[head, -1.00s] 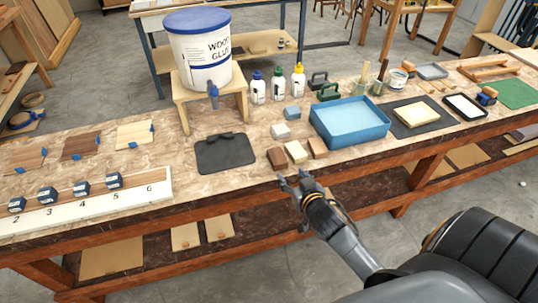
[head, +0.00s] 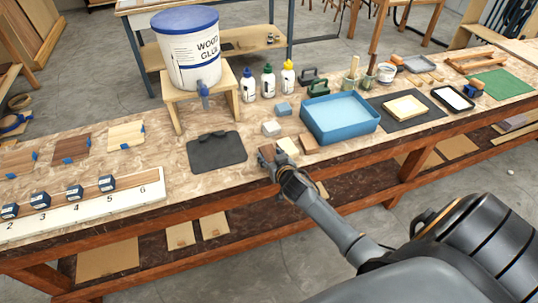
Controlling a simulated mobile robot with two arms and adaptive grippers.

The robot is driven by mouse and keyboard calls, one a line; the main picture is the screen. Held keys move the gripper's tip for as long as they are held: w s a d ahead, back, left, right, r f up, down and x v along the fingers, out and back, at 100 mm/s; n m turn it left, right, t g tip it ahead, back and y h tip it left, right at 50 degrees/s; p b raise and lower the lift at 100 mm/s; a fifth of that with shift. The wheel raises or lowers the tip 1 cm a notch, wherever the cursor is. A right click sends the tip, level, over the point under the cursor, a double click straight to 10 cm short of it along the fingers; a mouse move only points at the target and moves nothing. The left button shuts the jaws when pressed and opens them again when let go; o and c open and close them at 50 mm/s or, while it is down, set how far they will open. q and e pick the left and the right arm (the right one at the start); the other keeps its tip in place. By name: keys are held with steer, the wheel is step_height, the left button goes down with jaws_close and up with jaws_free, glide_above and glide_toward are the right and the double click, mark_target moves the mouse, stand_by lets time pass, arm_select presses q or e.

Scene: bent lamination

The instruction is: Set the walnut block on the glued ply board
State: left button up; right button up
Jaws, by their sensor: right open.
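The dark brown walnut block (head: 267,149) stands near the front edge of the bench, leftmost in a row of three blocks, and is partly hidden by my right gripper. My right gripper (head: 269,157) is open, with its fingers at the walnut block; I cannot tell whether they touch it. The pale ply board (head: 404,107), which looks like the glued one, lies on a dark mat (head: 431,110) to the right, beyond the blue tray. My left gripper is not in view.
A pale block (head: 288,146) and a mid-brown block (head: 308,142) stand close to the right of the walnut block. The blue tray (head: 343,131) lies between the blocks and the board. A black clipboard-like plate (head: 216,150) lies left. A glue bucket (head: 188,55) stands behind.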

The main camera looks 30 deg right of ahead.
steer(key=shift+w, duration=0.15)
steer(key=c, duration=0.9)
steer(key=shift+r, duration=0.1)
